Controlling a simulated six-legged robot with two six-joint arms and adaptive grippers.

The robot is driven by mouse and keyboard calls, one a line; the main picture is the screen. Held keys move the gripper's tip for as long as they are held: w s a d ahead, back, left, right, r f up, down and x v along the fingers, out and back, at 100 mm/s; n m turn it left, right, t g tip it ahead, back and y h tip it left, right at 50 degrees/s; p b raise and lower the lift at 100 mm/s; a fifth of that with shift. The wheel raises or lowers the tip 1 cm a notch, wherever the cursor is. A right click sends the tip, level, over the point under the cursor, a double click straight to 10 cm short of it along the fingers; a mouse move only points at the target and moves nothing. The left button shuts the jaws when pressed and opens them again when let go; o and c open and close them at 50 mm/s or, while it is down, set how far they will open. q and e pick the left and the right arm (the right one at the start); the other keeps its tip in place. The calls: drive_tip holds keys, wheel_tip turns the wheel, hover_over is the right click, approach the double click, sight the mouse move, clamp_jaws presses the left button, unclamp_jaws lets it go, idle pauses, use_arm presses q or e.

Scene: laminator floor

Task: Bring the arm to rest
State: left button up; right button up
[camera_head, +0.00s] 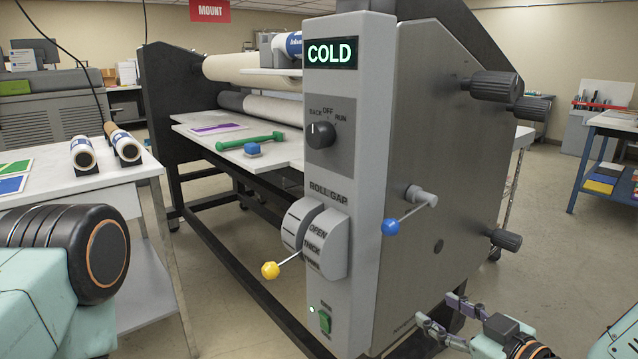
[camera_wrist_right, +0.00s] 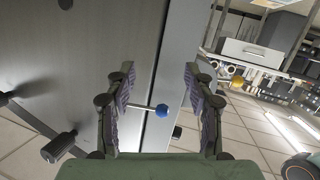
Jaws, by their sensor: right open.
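My right gripper (camera_head: 437,315) is low at the right of the head view, beside the lower side panel of the laminator (camera_head: 440,130). In the right wrist view its two fingers (camera_wrist_right: 158,100) stand wide apart with nothing between them in its grasp. A lever with a blue ball (camera_head: 391,227) sticks out from the side panel above it. The blue ball (camera_wrist_right: 162,110) shows between the fingers in the wrist view, farther off. My left gripper is not in view; a dark rounded part and pale green link of mine show at lower left.
A yellow-ball lever (camera_head: 270,270) sits at the roll gap dial. Black knobs (camera_head: 494,86) stick out of the side panel. A white table (camera_head: 75,190) with rolls stands at left, a blue bench (camera_head: 610,122) at right. Floor (camera_head: 555,230) right of the laminator is clear.

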drive_tip(key=s+f+m+g+h, duration=0.2)
drive_tip(key=s+f+m+g, duration=0.3)
drive_tip(key=f, duration=0.6)
drive_tip(key=s+f+m+g+h, duration=0.1)
drive_tip(key=s+f+g, duration=0.3)
drive_tip(key=s, duration=0.9)
drive_tip(key=s+f+m+g+h, duration=0.1)
drive_tip(key=s+f+g+h, duration=0.2)
drive_tip(key=s+f, duration=0.8)
drive_tip(key=s+d+g, duration=0.1)
drive_tip(key=s+g, duration=0.1)
drive_tip(key=shift+s, duration=0.3)
drive_tip(key=shift+a, duration=0.1)
drive_tip(key=c, duration=0.3)
drive_tip(key=shift+w, duration=0.1)
